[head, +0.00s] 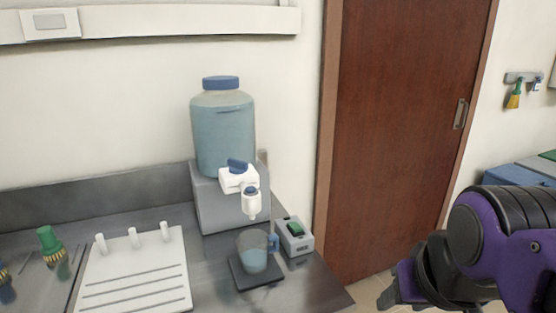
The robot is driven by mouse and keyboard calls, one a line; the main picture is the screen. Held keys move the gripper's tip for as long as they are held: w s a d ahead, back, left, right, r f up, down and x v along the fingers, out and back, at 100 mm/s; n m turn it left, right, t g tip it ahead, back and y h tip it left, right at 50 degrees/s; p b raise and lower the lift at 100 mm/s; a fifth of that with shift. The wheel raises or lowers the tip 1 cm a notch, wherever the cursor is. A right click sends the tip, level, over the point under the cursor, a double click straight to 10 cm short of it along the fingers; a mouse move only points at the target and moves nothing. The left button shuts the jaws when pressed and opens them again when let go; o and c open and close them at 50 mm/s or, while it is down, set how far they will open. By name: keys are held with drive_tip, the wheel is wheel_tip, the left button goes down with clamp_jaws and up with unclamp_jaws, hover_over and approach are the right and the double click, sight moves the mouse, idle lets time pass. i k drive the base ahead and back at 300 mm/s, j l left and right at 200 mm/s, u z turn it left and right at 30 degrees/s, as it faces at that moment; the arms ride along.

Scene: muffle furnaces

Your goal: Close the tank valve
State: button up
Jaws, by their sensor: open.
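The tank (222,130) is a clear jar of bluish water with a blue cap. It stands on a grey block (215,208) on the bench. A white spigot (249,203) sticks out at its front, with a blue valve handle (238,166) on top. A clear mug (253,254) with some bluish liquid stands below the spigot on a dark square pad (270,278). I cannot make out a stream between spout and mug. My gripper (388,298) is at the lower right, well apart from the valve; its dark fingers are partly cut off by the picture's edge.
A grey box with a green switch (294,235) sits right of the mug. A white pegged board (135,275) and green-topped brushes (49,245) are at left. A brown door (405,120) is behind my arm. The air before the spigot looks free.

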sight(236, 167)
drive_tip(key=k+l+z, duration=0.1)
drive_tip(key=k+z, duration=0.25)
drive_tip(key=k, duration=0.2)
drive_tip(key=z, duration=1.3)
drive_tip(key=i+z, duration=0.35)
drive_tip(key=i, duration=0.55)
drive_tip(key=i+u, duration=0.25)
drive_tip(key=i, duration=0.25)
drive_tip(key=i+l+u, duration=0.2)
drive_tip(key=i, duration=0.35)
drive_tip(key=i+u, duration=0.15)
drive_tip(key=u, duration=0.25)
drive_tip(key=i+u, duration=0.2)
drive_tip(key=u, duration=0.2)
drive_tip(key=i+u, duration=0.15)
drive_tip(key=u, duration=0.25)
drive_tip(key=i+j+u, duration=0.1)
drive_tip(key=u, duration=0.25)
drive_tip(key=i+u, duration=0.5)
drive_tip(key=u, duration=0.25)
drive_tip(key=i+u, duration=1.05)
drive_tip(key=u, duration=0.3)
drive_tip(key=i+l+u, duration=0.15)
drive_tip(key=u, duration=0.35)
drive_tip(key=i+l, duration=0.05)
